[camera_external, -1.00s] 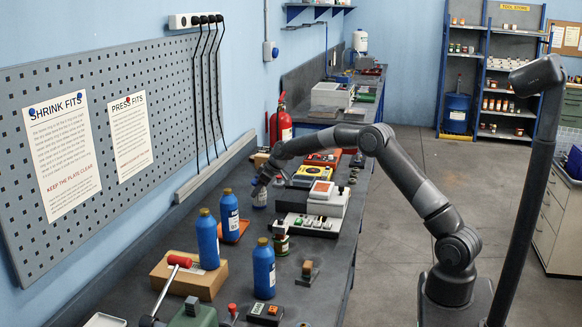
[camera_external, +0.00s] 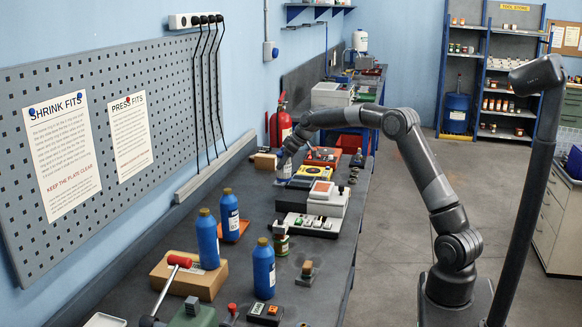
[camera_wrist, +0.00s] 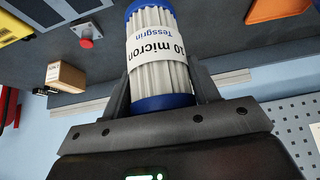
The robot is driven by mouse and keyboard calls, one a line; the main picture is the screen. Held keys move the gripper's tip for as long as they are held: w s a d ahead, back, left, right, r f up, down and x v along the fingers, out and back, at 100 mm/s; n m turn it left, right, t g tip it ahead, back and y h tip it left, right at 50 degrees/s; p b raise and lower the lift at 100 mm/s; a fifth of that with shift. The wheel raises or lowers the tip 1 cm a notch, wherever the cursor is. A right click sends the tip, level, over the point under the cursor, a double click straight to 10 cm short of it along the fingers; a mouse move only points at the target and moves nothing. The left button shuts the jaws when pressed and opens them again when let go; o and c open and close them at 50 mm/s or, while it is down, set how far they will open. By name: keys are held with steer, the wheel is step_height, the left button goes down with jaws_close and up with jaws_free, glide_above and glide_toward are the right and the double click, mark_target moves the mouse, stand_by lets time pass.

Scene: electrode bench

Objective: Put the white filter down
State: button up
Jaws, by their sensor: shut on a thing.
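The white filter (camera_wrist: 160,75) is a pleated white cylinder with blue end caps and a label reading "10 micron". In the wrist view my gripper (camera_wrist: 160,85) is shut on it, with a jaw at each side. In the external view the filter (camera_external: 284,168) shows small and pale under my gripper (camera_external: 286,154), over the far left part of the bench, beside a yellow device (camera_external: 312,172). I cannot tell whether its lower end touches the bench.
A cardboard box (camera_external: 265,162) stands near the wall, left of the filter. A white device (camera_external: 327,202) with an orange top, blue bottles (camera_external: 229,215) and an orange tray (camera_external: 236,231) are nearer. A red extinguisher (camera_external: 281,125) is behind. The dark bench between tray and box is clear.

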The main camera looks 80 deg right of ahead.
steer(key=shift+s+d+r, duration=0.2)
steer(key=shift+s+r, duration=0.05)
steer(key=shift+s, duration=0.05)
